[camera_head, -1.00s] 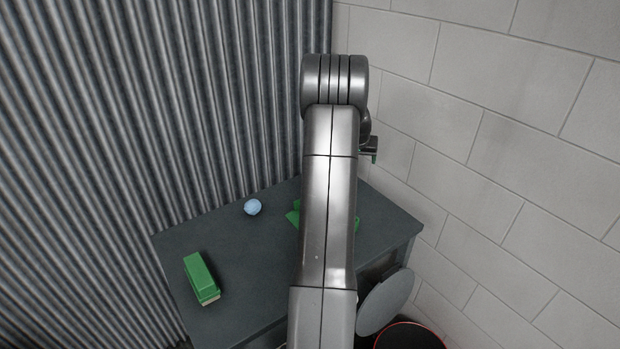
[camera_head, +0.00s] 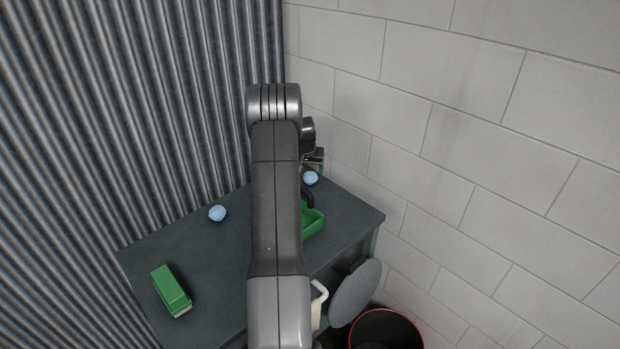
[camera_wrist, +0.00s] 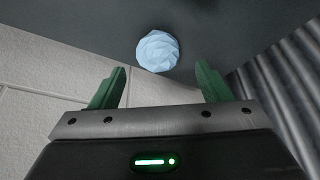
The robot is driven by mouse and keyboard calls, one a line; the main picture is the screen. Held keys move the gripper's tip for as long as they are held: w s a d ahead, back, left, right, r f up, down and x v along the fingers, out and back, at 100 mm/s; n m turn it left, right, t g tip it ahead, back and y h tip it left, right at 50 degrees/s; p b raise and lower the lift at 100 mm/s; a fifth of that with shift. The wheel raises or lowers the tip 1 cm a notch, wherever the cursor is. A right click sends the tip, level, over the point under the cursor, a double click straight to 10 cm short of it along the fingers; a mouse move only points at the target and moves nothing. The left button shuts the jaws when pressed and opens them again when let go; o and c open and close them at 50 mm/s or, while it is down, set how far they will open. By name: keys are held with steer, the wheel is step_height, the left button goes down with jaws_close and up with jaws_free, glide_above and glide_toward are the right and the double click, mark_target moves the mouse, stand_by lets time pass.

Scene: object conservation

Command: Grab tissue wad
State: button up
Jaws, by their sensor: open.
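A pale blue crumpled tissue wad (camera_wrist: 158,51) lies on the dark table, beyond and between my gripper's open fingers in the wrist view. My gripper (camera_wrist: 160,88) is open and empty, with green fingertips apart from the wad. In the head view a blue wad (camera_head: 311,178) shows at the table's back right, close beside my gripper (camera_head: 316,160), which is partly hidden by my arm. A second blue wad (camera_head: 217,213) lies further left on the table.
The dark grey table (camera_head: 215,255) holds a green block-like object (camera_head: 171,290) at left and a green tray (camera_head: 312,220) partly behind my arm. A round grey lid (camera_head: 355,293) and a red-rimmed bin (camera_head: 386,330) stand at the front right. Corrugated and block walls close the back.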

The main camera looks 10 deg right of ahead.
mark_target(310, 175)
steer(key=shift+s+p+x, duration=0.1)
steer(key=shift+p+x, duration=0.45)
steer(key=shift+x, duration=0.8)
steer(key=shift+s+p+x, duration=0.15)
steer(key=shift+p+x, duration=0.35)
steer(key=shift+x, duration=0.8)
steer(key=shift+f, duration=0.1)
steer(key=shift+c, duration=0.2)
steer(key=c, duration=1)
